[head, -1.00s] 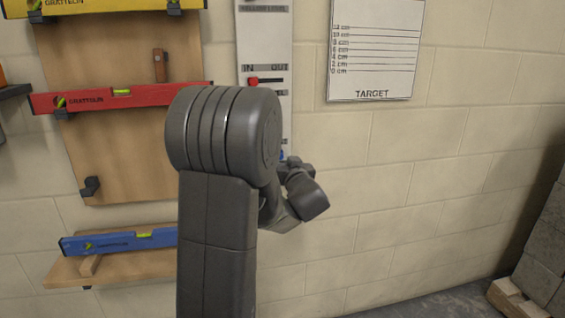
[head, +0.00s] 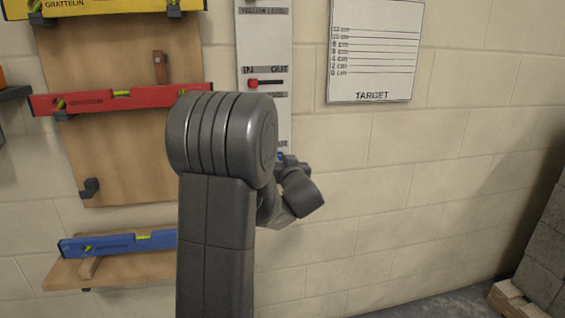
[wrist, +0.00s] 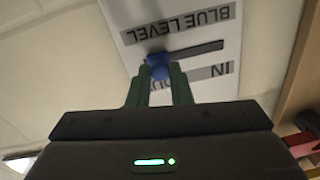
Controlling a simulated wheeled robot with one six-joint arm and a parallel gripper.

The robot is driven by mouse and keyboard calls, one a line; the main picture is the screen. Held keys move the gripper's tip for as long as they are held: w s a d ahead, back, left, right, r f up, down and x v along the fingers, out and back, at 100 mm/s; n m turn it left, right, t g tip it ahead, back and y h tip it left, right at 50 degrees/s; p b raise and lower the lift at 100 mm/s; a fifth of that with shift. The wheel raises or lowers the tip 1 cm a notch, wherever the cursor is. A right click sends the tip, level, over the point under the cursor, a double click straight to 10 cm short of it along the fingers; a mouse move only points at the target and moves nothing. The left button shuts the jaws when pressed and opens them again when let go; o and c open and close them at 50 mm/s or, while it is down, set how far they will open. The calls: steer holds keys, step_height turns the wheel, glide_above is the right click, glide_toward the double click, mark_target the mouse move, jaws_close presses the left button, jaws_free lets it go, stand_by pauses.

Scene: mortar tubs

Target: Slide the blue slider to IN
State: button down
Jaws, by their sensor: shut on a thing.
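The blue slider (wrist: 157,62) sits at the OUT end of its dark slot (wrist: 205,50) in the wrist view, which shows the panel upside down. The IN label (wrist: 216,70) is at the slot's other end; the OUT label is partly hidden behind a finger. My gripper (wrist: 158,76) has its two green fingers shut on the blue slider, one on either side. In the head view my arm hides most of the slider; a small blue spot (head: 281,157) shows beside my wrist.
The white panel (head: 264,50) also carries a red slider (head: 253,84) at its IN end. Red (head: 150,97) and blue (head: 120,244) spirit levels rest on the boards at left. A target sheet (head: 372,60) hangs at right, with bare wall below it.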

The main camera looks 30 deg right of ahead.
steer(key=w+a+b, duration=0.1)
steer(key=a+b, duration=0.1)
steer(key=a, duration=0.4)
steer(key=shift+w+a, duration=0.3)
steer(key=shift+a, duration=0.05)
steer(key=c, duration=1.3)
jaws_free()
steer(key=shift+a, duration=0.15)
steer(key=s+a+p, duration=0.2)
steer(key=s, duration=1.1)
steer(key=shift+s+a, duration=0.2)
steer(key=shift+s, duration=0.1)
